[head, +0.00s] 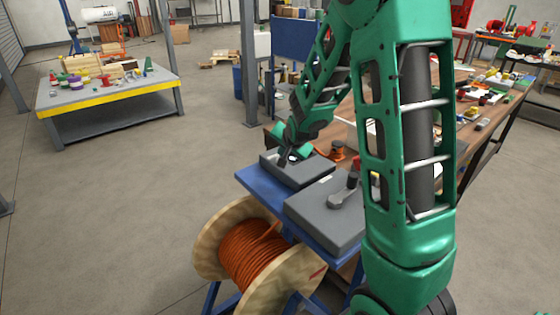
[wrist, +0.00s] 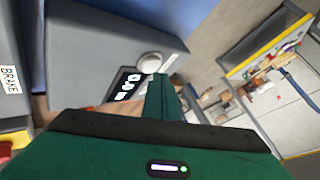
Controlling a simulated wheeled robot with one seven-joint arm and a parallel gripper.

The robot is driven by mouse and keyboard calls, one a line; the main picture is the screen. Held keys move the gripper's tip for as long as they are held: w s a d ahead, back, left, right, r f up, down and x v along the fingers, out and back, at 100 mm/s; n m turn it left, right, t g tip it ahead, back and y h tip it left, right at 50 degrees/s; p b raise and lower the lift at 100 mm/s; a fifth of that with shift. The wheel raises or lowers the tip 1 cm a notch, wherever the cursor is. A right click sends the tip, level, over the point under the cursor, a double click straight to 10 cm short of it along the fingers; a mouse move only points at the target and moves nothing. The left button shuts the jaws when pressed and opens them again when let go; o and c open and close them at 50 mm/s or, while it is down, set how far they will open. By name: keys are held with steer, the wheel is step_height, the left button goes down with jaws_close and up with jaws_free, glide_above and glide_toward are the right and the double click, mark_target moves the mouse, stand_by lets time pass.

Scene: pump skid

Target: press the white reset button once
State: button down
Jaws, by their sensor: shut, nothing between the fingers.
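The white reset button (wrist: 150,62) is a round cap on the sloping face of a grey box (wrist: 90,50), beside a black panel with white symbols, in the wrist view. My gripper (wrist: 159,78) is shut and empty. Its green fingertips overlap the lower right edge of the button in the picture; I cannot tell whether they touch it. In the head view my gripper (head: 284,157) is over the far grey box (head: 300,176) on a blue stand. I cannot make out the button there.
A label reading BRAKE (wrist: 10,80) shows in the wrist view. A wooden spool of orange cable (head: 250,255) is below the blue stand. Open floor lies to the left.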

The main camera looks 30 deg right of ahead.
steer(key=shift+r, duration=0.3)
steer(key=shift+r, duration=2.5)
steer(key=s+r+n+g+y, duration=0.1)
steer(key=s+n+g, duration=0.4)
steer(key=s, duration=3.7)
steer(key=g+y, duration=0.1)
steer(key=g, duration=0.3)
steer(key=shift+d+r, duration=0.15)
